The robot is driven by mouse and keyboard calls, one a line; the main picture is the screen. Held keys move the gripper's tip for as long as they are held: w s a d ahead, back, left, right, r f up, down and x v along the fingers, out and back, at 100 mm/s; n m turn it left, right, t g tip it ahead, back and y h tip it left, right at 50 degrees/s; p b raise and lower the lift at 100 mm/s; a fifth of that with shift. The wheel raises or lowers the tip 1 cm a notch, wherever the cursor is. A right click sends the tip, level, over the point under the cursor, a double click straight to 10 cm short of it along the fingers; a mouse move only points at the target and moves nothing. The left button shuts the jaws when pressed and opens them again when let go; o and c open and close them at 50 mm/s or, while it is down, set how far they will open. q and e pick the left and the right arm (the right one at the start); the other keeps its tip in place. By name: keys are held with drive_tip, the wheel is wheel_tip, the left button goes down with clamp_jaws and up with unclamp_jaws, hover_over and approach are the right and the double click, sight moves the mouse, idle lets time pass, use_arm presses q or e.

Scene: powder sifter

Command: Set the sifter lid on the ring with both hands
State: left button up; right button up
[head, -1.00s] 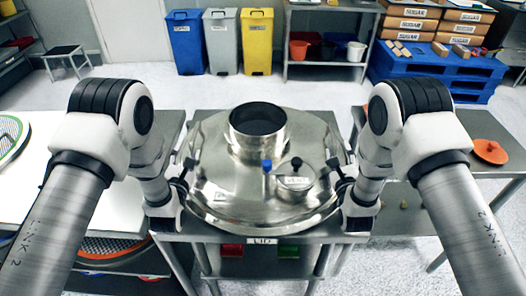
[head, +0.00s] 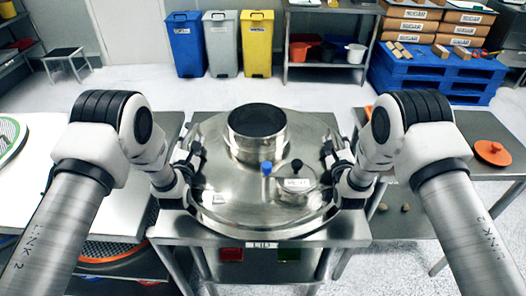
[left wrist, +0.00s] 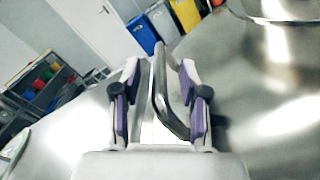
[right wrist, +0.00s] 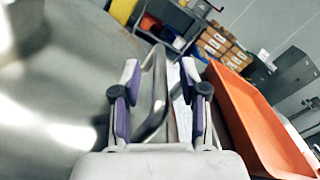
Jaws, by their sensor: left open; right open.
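The sifter lid (head: 235,195) is a wide, shiny metal dome with a round collar on top. It rests on a metal table marked LID. My left gripper (head: 192,158) is at the lid's left edge. In the left wrist view its open fingers (left wrist: 162,92) stand either side of a bent metal handle (left wrist: 180,112). My right gripper (head: 334,158) is at the right edge. In the right wrist view its open fingers (right wrist: 160,92) stand either side of a matching handle (right wrist: 157,100). Neither gripper is visibly clamped. I cannot make out the ring for certain.
A blue knob (head: 266,168) and a small capped port (head: 295,184) stick up from the lid. A white-topped table with a green mesh screen (head: 10,135) is at left. An orange tray (right wrist: 245,115) shows beside my right gripper.

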use_arm(q)
drive_tip(key=shift+w, duration=0.3)
use_arm(e)
drive_tip(key=shift+w, duration=0.3)
use_arm(q)
clamp_jaws()
use_arm(e)
clamp_jaws()
